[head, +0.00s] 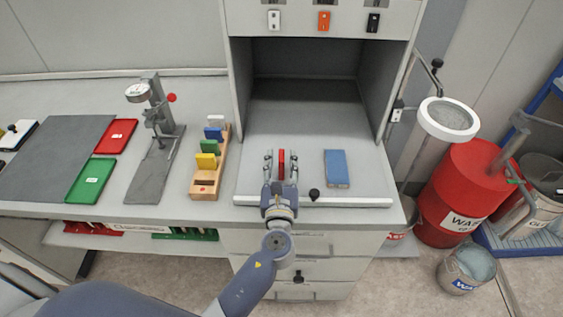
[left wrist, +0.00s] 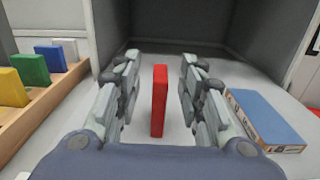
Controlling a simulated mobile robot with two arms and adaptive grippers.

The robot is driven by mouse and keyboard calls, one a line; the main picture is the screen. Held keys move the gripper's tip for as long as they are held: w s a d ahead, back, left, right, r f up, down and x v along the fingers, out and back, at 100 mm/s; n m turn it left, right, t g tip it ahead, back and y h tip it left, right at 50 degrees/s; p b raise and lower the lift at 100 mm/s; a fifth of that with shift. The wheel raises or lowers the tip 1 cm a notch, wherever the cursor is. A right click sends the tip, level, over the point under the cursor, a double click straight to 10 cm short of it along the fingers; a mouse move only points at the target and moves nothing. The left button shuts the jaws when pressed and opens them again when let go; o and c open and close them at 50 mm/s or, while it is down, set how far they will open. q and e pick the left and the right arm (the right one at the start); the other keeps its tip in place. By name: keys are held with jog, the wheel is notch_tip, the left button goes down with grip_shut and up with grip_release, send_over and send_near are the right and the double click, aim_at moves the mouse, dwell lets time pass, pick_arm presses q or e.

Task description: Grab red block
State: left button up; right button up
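The red block (head: 281,163) stands upright on the light tray surface in front of the grey booth opening. It also shows in the left wrist view (left wrist: 159,100). My left gripper (head: 281,158) is open, with its fingers on either side of the red block. In the left wrist view (left wrist: 160,75) there is a gap between the block and each finger, so nothing is held. My right gripper is not in view.
A blue-topped box (head: 337,168) lies right of my left gripper. A wooden rack (head: 200,190) with yellow, green, blue and white blocks stands to the left. A black knob (head: 314,194) is at the tray's front edge. The booth (head: 305,90) behind looks empty.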

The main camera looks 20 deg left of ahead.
pick_arm(q)
jog(key=shift+x, duration=1.45)
jog(key=shift+f, duration=0.1)
jog(key=shift+s, duration=0.1)
jog(key=shift+c, duration=0.6)
grip_shut()
